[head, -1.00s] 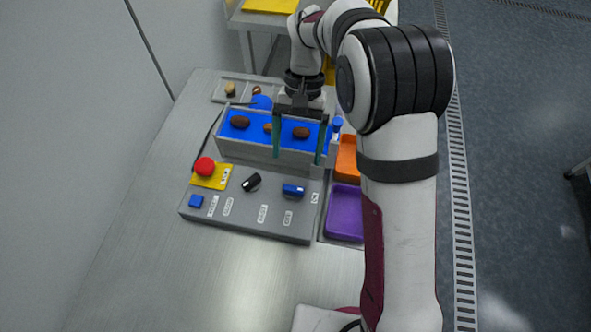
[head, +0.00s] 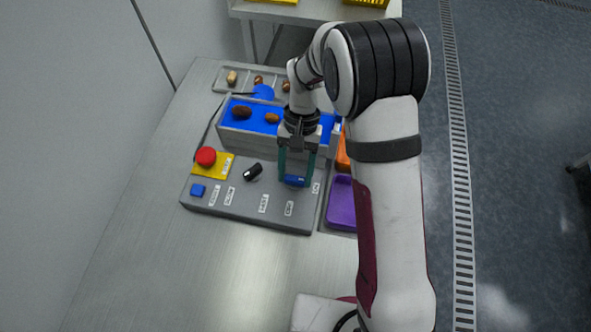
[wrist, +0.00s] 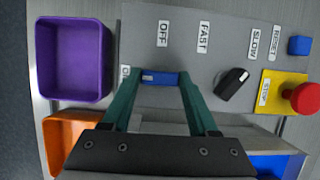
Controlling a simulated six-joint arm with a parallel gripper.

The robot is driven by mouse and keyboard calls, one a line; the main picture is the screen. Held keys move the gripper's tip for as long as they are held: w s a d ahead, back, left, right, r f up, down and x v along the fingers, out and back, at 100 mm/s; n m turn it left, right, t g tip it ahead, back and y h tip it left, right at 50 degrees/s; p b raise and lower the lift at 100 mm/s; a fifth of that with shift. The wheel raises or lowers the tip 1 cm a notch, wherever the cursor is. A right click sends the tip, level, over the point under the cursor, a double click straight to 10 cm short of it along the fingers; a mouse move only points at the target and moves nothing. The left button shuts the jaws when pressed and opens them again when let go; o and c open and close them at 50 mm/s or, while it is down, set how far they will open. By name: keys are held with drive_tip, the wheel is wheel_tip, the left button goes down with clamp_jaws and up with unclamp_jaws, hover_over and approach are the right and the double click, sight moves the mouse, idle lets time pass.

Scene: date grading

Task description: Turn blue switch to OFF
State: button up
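The blue switch (head: 294,181) is a short bar knob on the grey control panel (head: 225,205). It also shows in the wrist view (wrist: 163,78), lying crosswise, its white-marked end toward the partly hidden ON label (wrist: 125,76). The OFF label (wrist: 163,33) is beside it on the panel, at another side of the knob. My gripper (head: 296,177) is low over the switch, its green fingers spread, one near each end of the knob. In the wrist view the fingertips appear very close to the ends; I cannot tell whether they touch.
A black knob (wrist: 231,84) and a red stop button (wrist: 304,98) on a yellow plate stand to one side. A purple tray (wrist: 106,58) and an orange tray (wrist: 57,130) lie on the other. A blue conveyor (head: 256,115) with dates is behind the panel.

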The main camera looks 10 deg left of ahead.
drive_tip(key=c, duration=0.6)
drive_tip(key=m+y, duration=0.1)
drive_tip(key=m, duration=0.4)
drive_tip(key=shift+d+y, duration=0.15)
drive_tip(key=shift+y, duration=0.25)
drive_tip(key=m+t+y, duration=0.1)
drive_tip(key=m, duration=0.3)
drive_tip(key=shift+d+m, duration=0.1)
drive_tip(key=shift+m, duration=0.2)
drive_tip(key=m+t, duration=0.1)
drive_tip(key=m, duration=0.1)
drive_tip(key=m+y, duration=0.1)
drive_tip(key=m, duration=0.1)
drive_tip(key=shift+s+d+t, duration=0.1)
drive_tip(key=shift+s+t, duration=0.05)
drive_tip(key=shift+t, duration=0.25)
drive_tip(key=shift+s+m+t+y, duration=0.15)
drive_tip(key=shift+m+t, duration=0.25)
drive_tip(key=shift+m, duration=0.65)
drive_tip(key=shift+w+m+t+y, duration=0.15)
drive_tip(key=shift+m+t, duration=0.25)
drive_tip(key=shift+m, duration=0.65)
drive_tip(key=shift+s, duration=0.15)
